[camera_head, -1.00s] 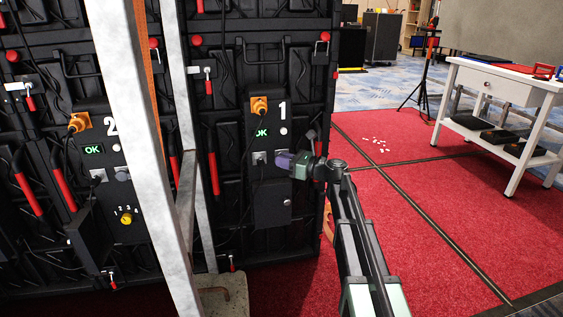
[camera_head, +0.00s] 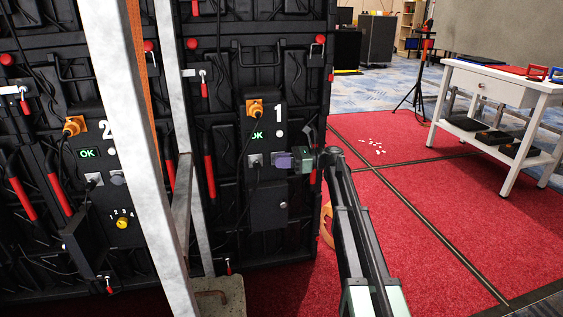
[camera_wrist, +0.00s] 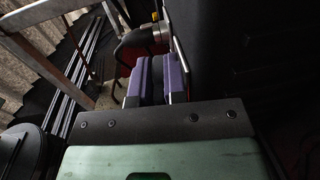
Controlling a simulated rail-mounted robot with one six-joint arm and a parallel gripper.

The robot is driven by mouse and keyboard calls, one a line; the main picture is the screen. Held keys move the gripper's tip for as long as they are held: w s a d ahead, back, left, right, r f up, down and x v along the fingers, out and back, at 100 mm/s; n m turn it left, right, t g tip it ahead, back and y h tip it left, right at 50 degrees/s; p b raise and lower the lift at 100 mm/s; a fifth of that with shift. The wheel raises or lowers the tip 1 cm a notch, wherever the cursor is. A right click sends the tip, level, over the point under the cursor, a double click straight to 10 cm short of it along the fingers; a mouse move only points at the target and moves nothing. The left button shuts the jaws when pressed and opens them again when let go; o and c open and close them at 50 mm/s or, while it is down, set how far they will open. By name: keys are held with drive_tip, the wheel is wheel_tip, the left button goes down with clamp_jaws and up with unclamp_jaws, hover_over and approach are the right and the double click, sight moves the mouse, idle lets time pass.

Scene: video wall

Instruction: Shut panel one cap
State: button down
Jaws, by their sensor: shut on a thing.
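Panel one's black control box (camera_head: 268,185) carries the white numeral 1, a lit green OK display (camera_head: 256,135) and an orange connector (camera_head: 254,108). My gripper (camera_head: 280,160) is at the box's middle right, just right of a cabled plug (camera_head: 255,161). Its purple fingers (camera_wrist: 152,78) also show in the wrist view, close together beside the dark panel. They are shut at the place of the panel one cap, which the fingers hide, so its angle cannot be told. On panel two, a round grey cap (camera_head: 118,178) sits beside a plug.
A slanted metal post (camera_head: 135,130) stands left of panel one. Red-handled levers (camera_head: 209,180) and hanging cables are near the box. A white workbench (camera_head: 500,100) stands at the right. Red carpet (camera_head: 410,210) right of my arm is mostly clear, with small white scraps on it.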

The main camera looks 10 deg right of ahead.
drive_tip(key=c, duration=1.2)
unclamp_jaws()
drive_tip(key=shift+w, duration=0.1)
